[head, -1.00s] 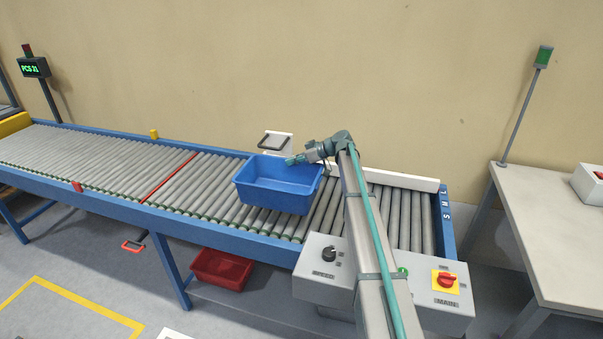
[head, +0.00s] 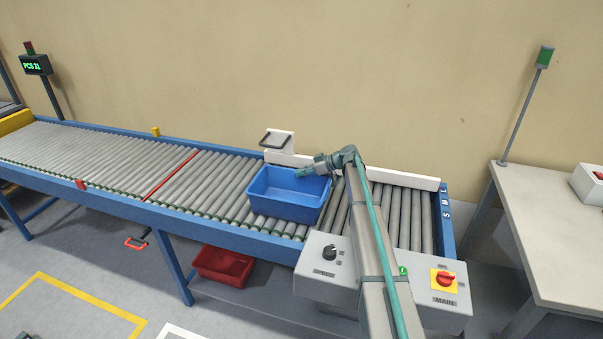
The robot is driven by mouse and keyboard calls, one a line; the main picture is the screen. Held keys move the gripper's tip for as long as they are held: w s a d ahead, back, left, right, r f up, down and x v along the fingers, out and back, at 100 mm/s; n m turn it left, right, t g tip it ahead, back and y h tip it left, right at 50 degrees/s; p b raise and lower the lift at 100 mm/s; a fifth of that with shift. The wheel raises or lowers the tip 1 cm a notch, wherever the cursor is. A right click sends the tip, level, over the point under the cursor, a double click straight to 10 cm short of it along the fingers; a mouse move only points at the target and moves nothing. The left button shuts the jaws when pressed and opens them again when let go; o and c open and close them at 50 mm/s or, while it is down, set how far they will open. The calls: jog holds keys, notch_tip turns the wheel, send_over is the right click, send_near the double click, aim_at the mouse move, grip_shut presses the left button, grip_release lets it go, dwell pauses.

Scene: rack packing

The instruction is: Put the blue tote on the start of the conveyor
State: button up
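The blue tote (head: 288,204) is an open, empty-looking bin. It sits on or just above the rollers of the conveyor (head: 232,181), between the red line across the rollers and the conveyor's right end. From this view I cannot tell whether its base fully rests on the rollers. My gripper (head: 301,173) is at the tote's far side, near the back rim, with my arm reaching in from the front right. The fingers are small here, and I cannot see whether they are closed on the rim.
A control box (head: 437,291) with a dial and red switch stands at the conveyor's front right. A white guide rail (head: 405,180) runs along the back edge. A red bin (head: 223,266) is underneath. A grey table (head: 560,225) is at right. The left rollers are clear.

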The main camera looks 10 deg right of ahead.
jog(key=o, duration=0.4)
jog(key=shift+c, duration=0.2)
jog(key=b+v, duration=0.3)
jog(key=v, duration=0.9)
